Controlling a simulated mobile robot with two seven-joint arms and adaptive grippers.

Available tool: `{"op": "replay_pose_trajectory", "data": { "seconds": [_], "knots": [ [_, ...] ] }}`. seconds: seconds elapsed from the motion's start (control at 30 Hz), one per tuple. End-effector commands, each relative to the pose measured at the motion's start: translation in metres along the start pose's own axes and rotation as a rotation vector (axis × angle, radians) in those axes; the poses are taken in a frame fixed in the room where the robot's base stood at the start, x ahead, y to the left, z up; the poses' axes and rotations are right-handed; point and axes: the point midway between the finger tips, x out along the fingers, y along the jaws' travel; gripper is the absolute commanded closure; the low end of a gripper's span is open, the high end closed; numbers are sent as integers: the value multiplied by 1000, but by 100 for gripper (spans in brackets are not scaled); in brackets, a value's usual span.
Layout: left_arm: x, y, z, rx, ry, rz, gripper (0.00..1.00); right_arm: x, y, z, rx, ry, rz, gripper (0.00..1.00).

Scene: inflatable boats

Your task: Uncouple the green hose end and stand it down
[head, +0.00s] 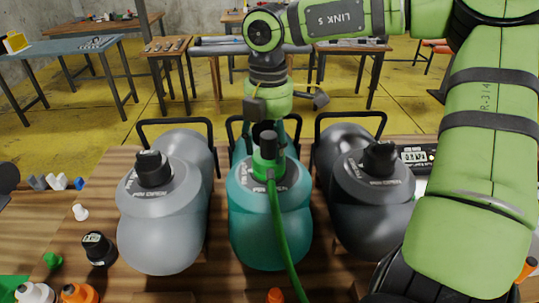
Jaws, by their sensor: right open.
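The green hose end (266,165) stands upright on top of the middle, teal boat (270,235), at its valve area. A dark cylindrical piece (268,143) rises from its top. The green hose (280,232) runs from it down the boat's front to the bottom edge. My right gripper (286,104) is above and slightly behind the hose end, with its fingers spread wide and nothing between them. The gap between gripper and hose end is hard to judge. The seat of the hose end on the valve is hidden. My left gripper is out of view.
A light grey boat (160,235) and a dark grey boat (370,220), each with a black cap, flank the teal one. Black rails (176,121) rise behind. Loose caps and fittings (98,248) lie on the wooden table's left. My right arm covers the right side.

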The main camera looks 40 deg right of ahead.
Motion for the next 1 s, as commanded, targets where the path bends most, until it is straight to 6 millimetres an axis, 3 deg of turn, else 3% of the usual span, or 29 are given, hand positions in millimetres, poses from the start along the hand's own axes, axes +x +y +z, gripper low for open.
{"op": "replay_pose_trajectory", "data": {
  "seconds": [0.17,0.3,0.33,0.57,0.8,1.0],
  "knots": [
    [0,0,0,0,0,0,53,0,0,0,0,0,0,41],
    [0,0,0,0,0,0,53,0,0,0,0,0,0,97],
    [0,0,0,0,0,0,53,0,0,0,0,0,0,100],
    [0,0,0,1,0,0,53,0,0,0,-26,1,0,100],
    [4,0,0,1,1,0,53,0,0,0,-298,0,-1,100],
    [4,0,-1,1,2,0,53,0,0,0,-360,1,-1,100]
  ]
}}
